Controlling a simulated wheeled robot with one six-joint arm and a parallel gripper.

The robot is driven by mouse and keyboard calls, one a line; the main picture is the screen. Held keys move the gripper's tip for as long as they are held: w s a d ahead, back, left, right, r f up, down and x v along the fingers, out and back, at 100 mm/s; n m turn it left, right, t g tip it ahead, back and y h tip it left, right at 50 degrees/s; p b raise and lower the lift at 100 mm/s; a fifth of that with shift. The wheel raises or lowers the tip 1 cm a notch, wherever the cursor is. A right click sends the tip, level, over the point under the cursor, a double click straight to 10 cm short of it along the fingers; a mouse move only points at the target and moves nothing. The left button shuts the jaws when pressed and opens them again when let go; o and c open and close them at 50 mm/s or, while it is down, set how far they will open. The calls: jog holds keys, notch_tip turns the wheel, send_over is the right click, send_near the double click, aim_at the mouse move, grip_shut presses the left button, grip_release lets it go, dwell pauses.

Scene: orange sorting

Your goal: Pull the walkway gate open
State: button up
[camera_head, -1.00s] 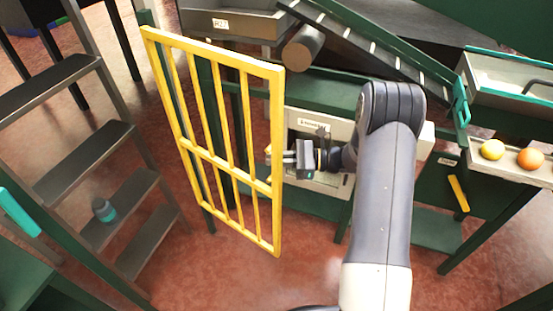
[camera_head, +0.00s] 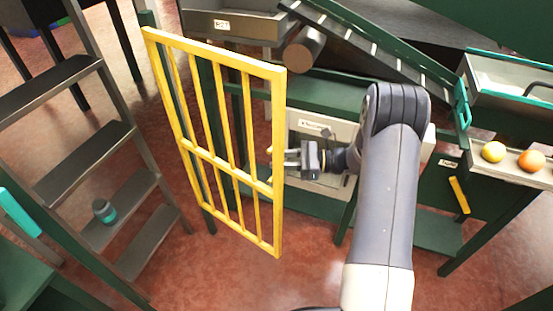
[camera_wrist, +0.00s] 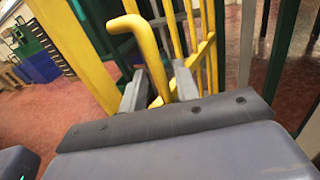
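The yellow walkway gate (camera_head: 232,168) is a barred panel standing swung out at an angle from the green frame in the head view. Its far-left edge is by a green post (camera_head: 150,32). My gripper (camera_head: 286,158) is at the gate's right edge, around mid height. In the wrist view the gate's curved yellow handle (camera_wrist: 143,45) runs down between my two fingers (camera_wrist: 160,92). The fingers stand apart on either side of it, with narrow gaps visible. The handle's lower end is hidden behind the fingers and wrist.
Dark steps (camera_head: 90,165) with a teal-banded bottle (camera_head: 104,211) stand left of the gate. A white panelled box (camera_head: 318,128) is behind my gripper. Red floor is clear below the gate.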

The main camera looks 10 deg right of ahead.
jog(key=s+d, duration=0.1)
jog(key=d, duration=0.8)
jog(key=shift+s+d, duration=0.2)
jog(key=shift+d, duration=0.05)
jog(key=a, duration=0.3)
jog(key=w+a, duration=0.1)
jog(key=a, duration=0.6)
jog(key=shift+w+a, duration=0.1)
jog(key=shift+w, duration=0.1)
jog(key=shift+a, duration=0.3)
jog(key=shift+s+a, duration=0.1)
jog(key=shift+s, duration=0.1)
